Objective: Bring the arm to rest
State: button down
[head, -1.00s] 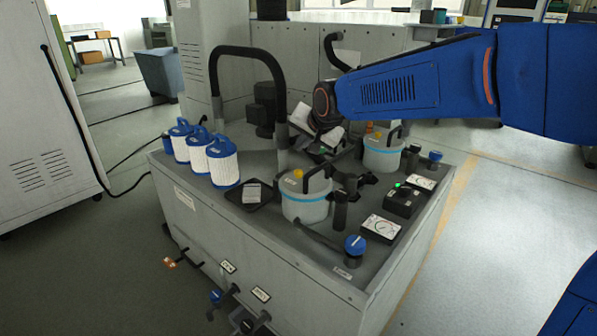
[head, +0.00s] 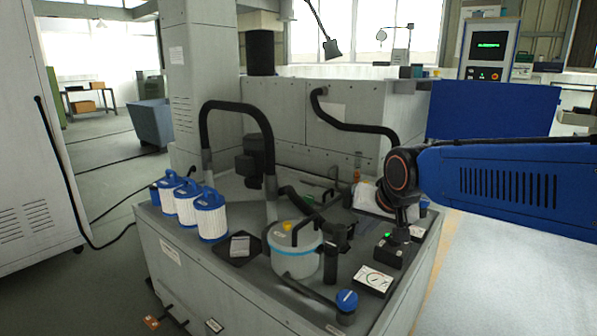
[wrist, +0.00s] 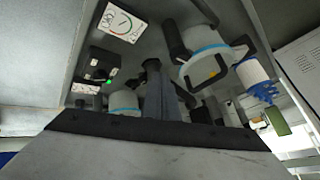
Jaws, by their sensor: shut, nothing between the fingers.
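My arm reaches in from the right in the head view, with its dark wrist bent downward. My gripper (head: 401,232) is small and dark there, shut and empty. It hangs over the right part of the grey cabinet top (head: 222,262), close to the black switch box with a green light (head: 386,250); whether they touch I cannot tell. In the wrist view the shut gripper (wrist: 152,66) points away from the camera, between the switch box (wrist: 88,82) and a lidded canister (wrist: 204,62).
The canister with a blue band (head: 296,262), a gauge (head: 373,279) and a blue-capped valve (head: 346,299) stand near the front. Three white filters (head: 210,215) stand at left. A tall black hose loop (head: 238,107) rises behind. Floor at right is open.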

jog(key=s+d+f, duration=0.3)
jog(key=s+d, duration=0.1)
jog(key=s, duration=0.4)
jog(key=s+d+f+n+g+h, duration=0.1)
jog(key=s+d+f, duration=0.2)
jog(key=s+d, duration=0.2)
jog(key=s+d+f+n+g+h, duration=0.1)
jog(key=s+d+f, duration=0.3)
jog(key=s, duration=0.7)
jog(key=shift+s+d, duration=0.25)
